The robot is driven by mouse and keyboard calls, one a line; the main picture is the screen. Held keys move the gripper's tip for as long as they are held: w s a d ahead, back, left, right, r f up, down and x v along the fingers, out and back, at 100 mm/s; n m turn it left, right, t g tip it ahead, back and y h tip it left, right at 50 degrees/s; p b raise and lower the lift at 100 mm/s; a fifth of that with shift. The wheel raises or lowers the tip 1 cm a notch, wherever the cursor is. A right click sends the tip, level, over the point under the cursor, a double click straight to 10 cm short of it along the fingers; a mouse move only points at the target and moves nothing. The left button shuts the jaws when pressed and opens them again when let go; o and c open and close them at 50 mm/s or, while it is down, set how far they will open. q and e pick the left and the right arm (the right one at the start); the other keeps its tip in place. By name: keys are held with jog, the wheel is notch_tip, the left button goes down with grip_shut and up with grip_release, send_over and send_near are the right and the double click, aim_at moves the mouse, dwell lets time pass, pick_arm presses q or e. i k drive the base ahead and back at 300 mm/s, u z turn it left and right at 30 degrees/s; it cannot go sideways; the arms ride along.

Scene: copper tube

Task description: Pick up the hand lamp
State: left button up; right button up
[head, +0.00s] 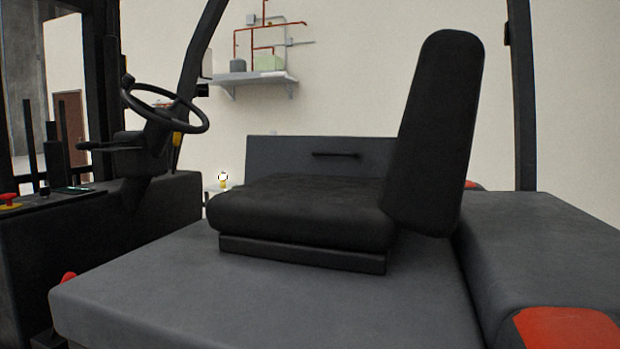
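A small yellow and white object (222,181), possibly the hand lamp, shows in the head view just left of the forklift seat, beyond the vehicle. It appears to stand on a light surface that is mostly hidden behind the forklift. It is too small to tell its exact shape. Neither of my grippers is in view.
A forklift fills the foreground, with its black seat (305,213), backrest (437,130), steering wheel (163,108) and grey body (270,305) in front of me. Behind it, a wall shelf (262,82) holds a few items below copper pipes (264,30).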

aim_at(222, 176)
jog(key=z, duration=3.15)
jog(key=i, duration=3.6)
jog(key=u, duration=2.85)
jog(key=i, duration=6.25)
jog(key=u, duration=0.1)
